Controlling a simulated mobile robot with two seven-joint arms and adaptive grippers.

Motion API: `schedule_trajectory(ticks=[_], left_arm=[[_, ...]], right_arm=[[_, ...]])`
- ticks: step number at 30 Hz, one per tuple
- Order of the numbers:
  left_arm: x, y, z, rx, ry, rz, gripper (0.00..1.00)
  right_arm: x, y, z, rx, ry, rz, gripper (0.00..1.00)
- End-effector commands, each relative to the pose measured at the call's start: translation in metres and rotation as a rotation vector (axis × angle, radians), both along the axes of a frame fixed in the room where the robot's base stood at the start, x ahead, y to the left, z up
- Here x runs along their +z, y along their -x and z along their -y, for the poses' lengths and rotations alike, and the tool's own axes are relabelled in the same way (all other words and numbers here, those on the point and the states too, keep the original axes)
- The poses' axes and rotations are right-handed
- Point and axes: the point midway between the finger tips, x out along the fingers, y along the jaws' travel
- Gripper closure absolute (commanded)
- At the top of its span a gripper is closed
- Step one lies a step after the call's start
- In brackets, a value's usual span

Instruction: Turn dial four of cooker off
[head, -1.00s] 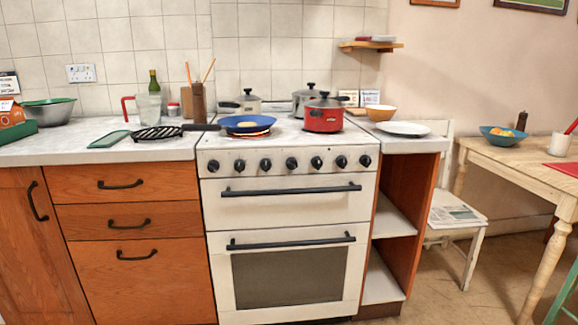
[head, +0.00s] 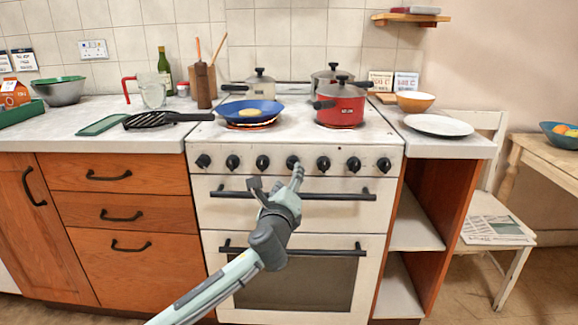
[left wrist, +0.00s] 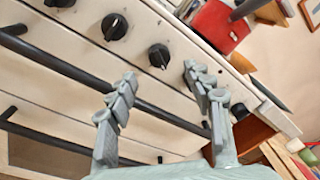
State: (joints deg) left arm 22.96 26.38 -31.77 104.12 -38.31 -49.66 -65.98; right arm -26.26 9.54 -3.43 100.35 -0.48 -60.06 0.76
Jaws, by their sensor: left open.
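The white cooker (head: 230,185) has a row of several black dials along its front panel. Counted from the left, the fourth dial (head: 292,162) is at the middle of the row, just by a tip of my left gripper (head: 277,178). That gripper is open and empty in front of the panel, its fingers spread below the dials. In the left wrist view the two fingers (left wrist: 163,80) reach toward the tilted panel, with a dial (left wrist: 159,55) showing between them. I cannot tell whether the gripper touches a dial. My right gripper is not in view.
A blue pan (head: 250,110) sits over a glowing orange ring, and a red pot (head: 341,104) stands to its right. The upper oven handle (head: 330,196) runs across below the dials, close to my gripper.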

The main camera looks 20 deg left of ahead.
Motion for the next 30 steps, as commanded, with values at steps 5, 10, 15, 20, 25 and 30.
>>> schedule_trajectory(ticks=[5, 10, 15, 20, 25, 30], left_arm=[[0.001, -0.030, -0.006, 0.003, 0.002, 0.000, 0.49], [0.000, -0.053, -0.010, 0.003, 0.005, -0.001, 0.49], [0.000, -0.064, -0.013, 0.002, 0.006, -0.001, 0.49], [-0.001, -0.065, -0.013, 0.001, 0.006, -0.002, 0.49], [-0.001, -0.065, -0.013, 0.001, 0.007, -0.002, 0.57], [-0.001, -0.065, -0.013, 0.001, 0.007, -0.002, 0.78]], right_arm=[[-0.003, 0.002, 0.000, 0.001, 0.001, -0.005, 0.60], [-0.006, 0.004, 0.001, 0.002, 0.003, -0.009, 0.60], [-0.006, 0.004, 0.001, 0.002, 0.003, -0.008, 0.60], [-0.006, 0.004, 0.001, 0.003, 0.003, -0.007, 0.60], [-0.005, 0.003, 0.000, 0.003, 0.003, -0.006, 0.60], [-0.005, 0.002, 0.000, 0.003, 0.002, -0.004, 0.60]])
